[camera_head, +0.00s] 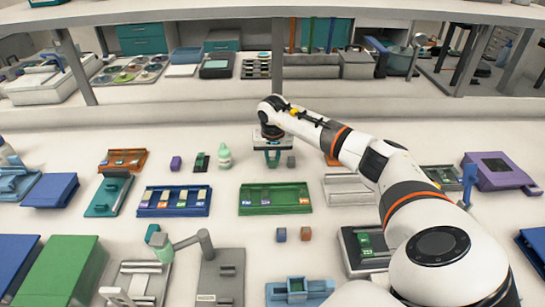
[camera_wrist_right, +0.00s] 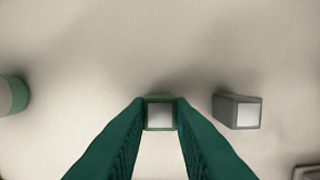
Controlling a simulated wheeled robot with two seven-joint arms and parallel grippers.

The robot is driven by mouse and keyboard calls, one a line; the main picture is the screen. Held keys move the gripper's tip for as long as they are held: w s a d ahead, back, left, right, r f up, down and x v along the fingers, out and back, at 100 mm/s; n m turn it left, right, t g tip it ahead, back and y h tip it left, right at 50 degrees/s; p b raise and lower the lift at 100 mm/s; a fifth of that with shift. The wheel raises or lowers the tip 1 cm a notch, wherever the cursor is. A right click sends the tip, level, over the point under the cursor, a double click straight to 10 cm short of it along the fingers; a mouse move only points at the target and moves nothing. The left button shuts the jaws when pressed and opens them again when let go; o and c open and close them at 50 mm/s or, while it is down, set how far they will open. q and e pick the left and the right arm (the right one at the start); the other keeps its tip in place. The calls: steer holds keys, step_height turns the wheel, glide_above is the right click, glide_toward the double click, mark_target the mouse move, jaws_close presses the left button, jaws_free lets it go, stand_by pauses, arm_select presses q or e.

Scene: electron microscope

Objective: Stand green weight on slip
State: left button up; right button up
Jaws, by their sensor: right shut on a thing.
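My right gripper (camera_head: 272,158) reaches over the back middle of the bench, its green fingers pointing down. In the right wrist view, the right gripper (camera_wrist_right: 160,118) is shut on the green weight (camera_wrist_right: 160,126), a small square block with a pale top face between the fingertips. In the head view I cannot tell the weight from the green fingers. Whether it touches the bench is unclear. A grey weight (camera_head: 291,161) stands just right of the gripper, and also shows in the wrist view (camera_wrist_right: 238,112). I cannot single out the slip. My left gripper is not in view.
A pale green bottle (camera_head: 224,157) and a purple block (camera_head: 176,163) stand left of the gripper. In front are a green tray (camera_head: 275,208) and a blue tray (camera_head: 173,209) holding small pale pieces. Blue (camera_head: 281,235) and brown (camera_head: 306,234) blocks stand nearer. Bare bench lies between.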

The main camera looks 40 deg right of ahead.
mark_target(272, 159)
steer(key=shift+r+p, duration=1.7)
steer(key=shift+r, duration=0.85)
